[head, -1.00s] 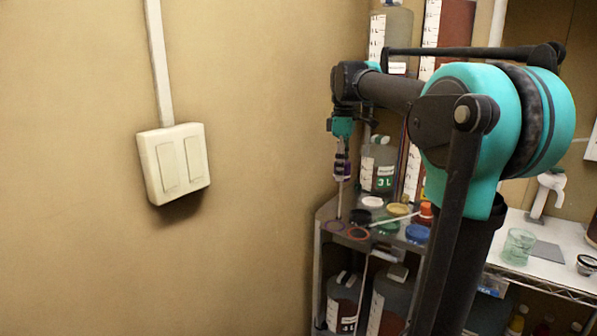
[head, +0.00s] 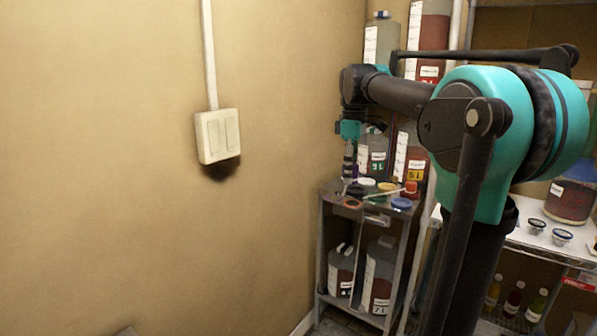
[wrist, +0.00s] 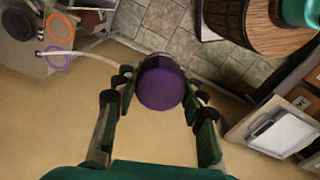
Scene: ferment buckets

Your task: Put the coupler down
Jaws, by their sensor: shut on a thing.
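My gripper (wrist: 162,98) is shut on the coupler, whose round purple face (wrist: 161,88) shows between the fingers in the wrist view. In the head view my gripper (head: 350,158) hangs down beside the wall, with a small dark purple part of the coupler (head: 354,171) at its lower end. A pale hose (wrist: 92,57) runs left from near the coupler in the wrist view. An orange ring (wrist: 61,28) and a purple ring (wrist: 55,57) are marked on the metal shelf top (wrist: 30,60). Whether the coupler touches anything below is not clear.
The shelf top holds a blue lid (head: 401,203), a yellow lid (head: 387,187) and a red-capped item (head: 411,187). Large jugs (head: 380,275) stand underneath. A wooden barrel (wrist: 237,22) and tiled floor (wrist: 170,38) show in the wrist view. A wall switch (head: 217,136) is at left.

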